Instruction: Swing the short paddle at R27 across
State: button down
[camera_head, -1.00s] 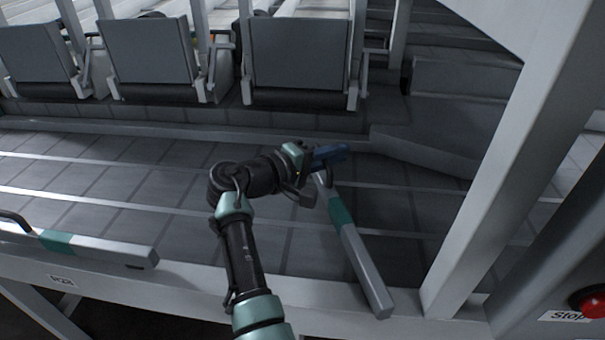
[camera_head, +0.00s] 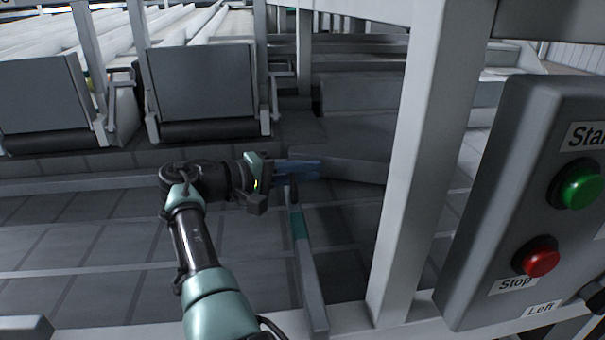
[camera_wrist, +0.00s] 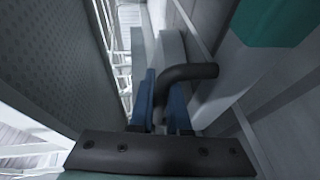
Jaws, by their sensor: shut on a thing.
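The short paddle (camera_head: 308,272) is a grey bar with a green band. It lies out across the tiled belt, from the near rail toward the far side. My gripper (camera_head: 300,171) is at the paddle's far end, with its blue fingers shut. In the wrist view my gripper (camera_wrist: 163,100) has its two blue fingers closed on either side of the black bent handle (camera_wrist: 190,72). The paddle's green band (camera_wrist: 272,22) shows at the upper right there. The R27 label is not visible in the current views.
A white post (camera_head: 416,165) stands just right of the paddle. Right of it is a control box (camera_head: 500,232) with a green button (camera_head: 583,189) and a red button (camera_head: 542,258). Grey chute ends (camera_head: 203,82) line the far side. Another paddle's end (camera_head: 25,328) shows at lower left.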

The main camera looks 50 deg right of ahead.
jog(key=shift+s+d, duration=0.2)
jog(key=shift+s, duration=0.05)
jog(key=c, duration=1.2)
grip_release()
jog(key=shift+o, duration=0.2)
jog(key=p+v, duration=0.4)
jog(key=v, duration=0.9)
jog(key=shift+w+d, duration=0.1)
